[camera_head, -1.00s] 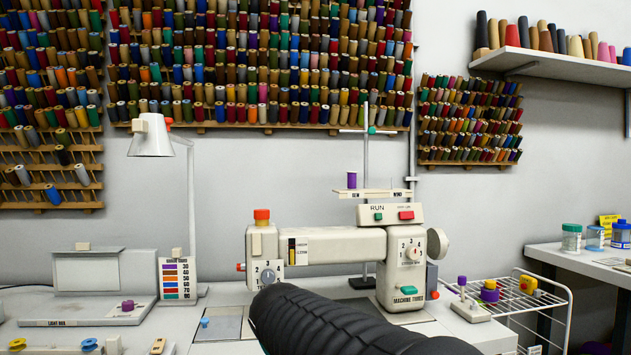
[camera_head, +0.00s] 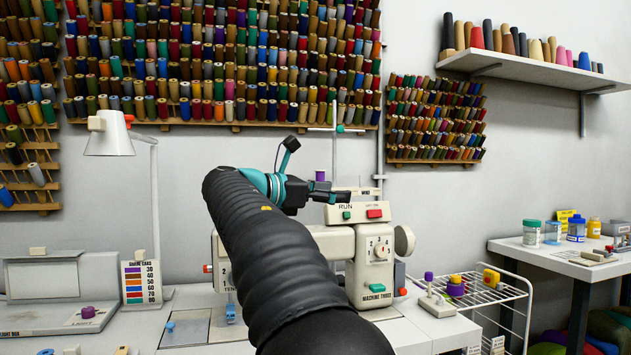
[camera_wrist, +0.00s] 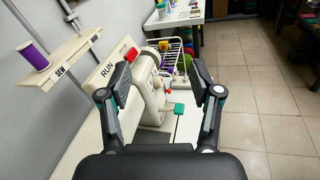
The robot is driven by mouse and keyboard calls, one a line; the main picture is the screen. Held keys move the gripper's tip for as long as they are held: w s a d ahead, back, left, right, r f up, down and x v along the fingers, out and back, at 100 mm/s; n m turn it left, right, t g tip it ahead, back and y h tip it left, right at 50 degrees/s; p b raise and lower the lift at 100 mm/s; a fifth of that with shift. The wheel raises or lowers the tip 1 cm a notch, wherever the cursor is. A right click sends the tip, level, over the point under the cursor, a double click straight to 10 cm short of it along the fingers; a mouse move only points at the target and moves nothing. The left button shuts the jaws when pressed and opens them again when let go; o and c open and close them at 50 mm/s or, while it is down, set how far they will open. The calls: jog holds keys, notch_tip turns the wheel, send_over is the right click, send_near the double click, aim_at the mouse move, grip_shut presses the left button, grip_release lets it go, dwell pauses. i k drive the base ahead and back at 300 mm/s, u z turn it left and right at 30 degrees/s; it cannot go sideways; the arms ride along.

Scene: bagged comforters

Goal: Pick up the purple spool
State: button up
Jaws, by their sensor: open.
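A purple spool (camera_head: 320,176) stands upright on the small spool shelf above the sewing machine (camera_head: 376,255). In the wrist view the purple spool (camera_wrist: 33,57) stands at the left on the cream shelf marked SEW (camera_wrist: 70,62), outside my fingers. In the wrist view my gripper (camera_wrist: 159,80) is open and empty, with the machine's body below and between the fingers.
Other purple pieces sit on the light box (camera_head: 87,312) and near the wire rack (camera_head: 490,290) at right. A thin upright stand (camera_head: 334,150) rises behind the shelf. A thread wall rack (camera_head: 220,126) spans the back. Open floor (camera_wrist: 265,100) lies to the right.

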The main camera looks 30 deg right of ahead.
aim_at(319, 174)
jog(key=i, duration=0.95)
